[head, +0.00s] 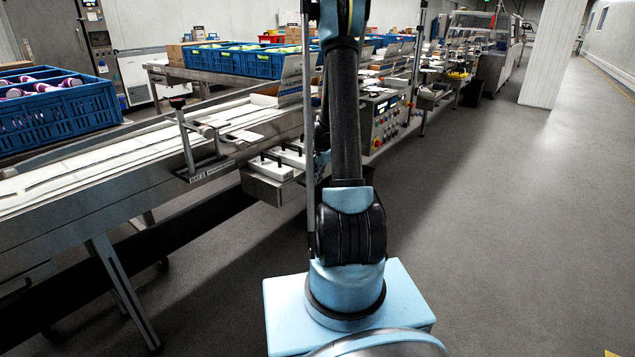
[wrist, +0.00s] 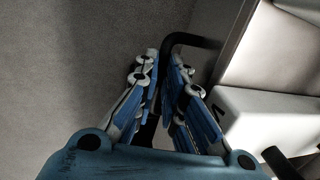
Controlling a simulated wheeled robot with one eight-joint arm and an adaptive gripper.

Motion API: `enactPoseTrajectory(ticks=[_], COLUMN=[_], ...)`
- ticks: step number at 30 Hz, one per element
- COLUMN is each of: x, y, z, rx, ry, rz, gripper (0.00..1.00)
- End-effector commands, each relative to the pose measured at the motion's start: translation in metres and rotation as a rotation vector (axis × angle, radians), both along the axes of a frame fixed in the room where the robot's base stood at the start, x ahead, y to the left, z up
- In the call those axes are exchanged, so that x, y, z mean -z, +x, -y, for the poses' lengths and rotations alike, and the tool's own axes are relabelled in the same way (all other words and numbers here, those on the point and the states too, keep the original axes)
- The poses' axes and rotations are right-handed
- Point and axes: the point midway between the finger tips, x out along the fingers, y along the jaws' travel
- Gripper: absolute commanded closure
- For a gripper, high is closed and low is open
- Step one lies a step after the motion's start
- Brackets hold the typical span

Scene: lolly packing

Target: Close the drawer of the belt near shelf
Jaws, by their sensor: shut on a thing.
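In the wrist view my gripper (wrist: 166,62) has its two blue-and-grey fingers closed around a black bar handle (wrist: 197,40). The handle passes down between the fingers, and part of it is hidden by them. A pale drawer unit (wrist: 265,112) lies to the right of the fingers. In the head view a metal drawer unit (head: 262,188) with white tops and black handles (head: 271,158) stands out from the side of the belt (head: 110,165), left of my arm. My gripper is not visible there. How far the drawer is open cannot be told.
A second black handle (wrist: 279,160) shows at the lower right of the wrist view. A control panel with buttons (head: 385,115) stands just right of my arm. Blue crates (head: 60,115) sit by the belt. The grey floor (head: 500,230) on the right is clear.

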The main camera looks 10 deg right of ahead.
Motion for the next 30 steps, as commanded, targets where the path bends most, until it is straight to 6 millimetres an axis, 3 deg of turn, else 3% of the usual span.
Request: enactPoseTrajectory(ticks=[3, 4, 6, 19, 30], x=[-0.001, -0.001, -0.001, -0.007, -0.055], y=[0.005, 0.005, 0.005, 0.002, -0.006], z=[-0.004, -0.004, -0.004, -0.002, 0.005], rx=[-0.003, -0.003, -0.003, -0.002, -0.001], ry=[0.007, 0.007, 0.007, 0.005, 0.005], rz=[0.009, 0.009, 0.009, 0.006, 0.006], gripper=[1.00, 0.83, 0.70, 0.70, 0.70])
